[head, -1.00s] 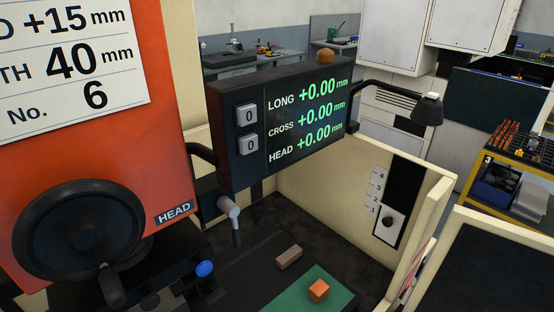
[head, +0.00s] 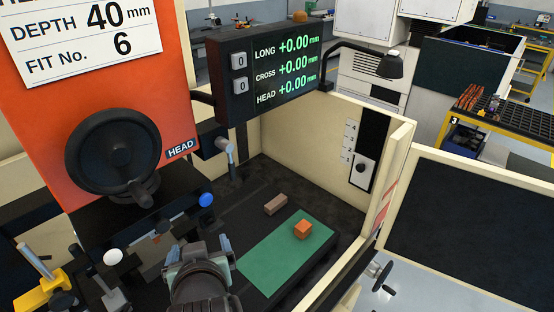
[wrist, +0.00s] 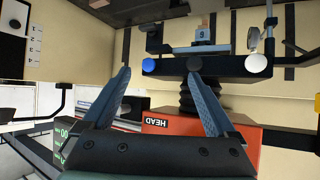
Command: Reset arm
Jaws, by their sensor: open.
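My gripper (head: 198,247) is low in the head view, in front of the machine's worktable and left of the green mat (head: 262,262). Its two blue-grey fingers are spread with nothing between them, and they also show open in the wrist view (wrist: 159,78). A copper-orange block (head: 303,229) sits on the mat's upper right part, apart from my gripper. A brownish bar (head: 275,205) lies on the dark table just beyond the mat. The wrist view looks upside down at the orange machine head (wrist: 190,127).
The readout box (head: 265,72) hangs above the table. A cream tank wall (head: 390,185) borders the right. A yellow bench (head: 500,120) holds copper pieces (head: 470,97).

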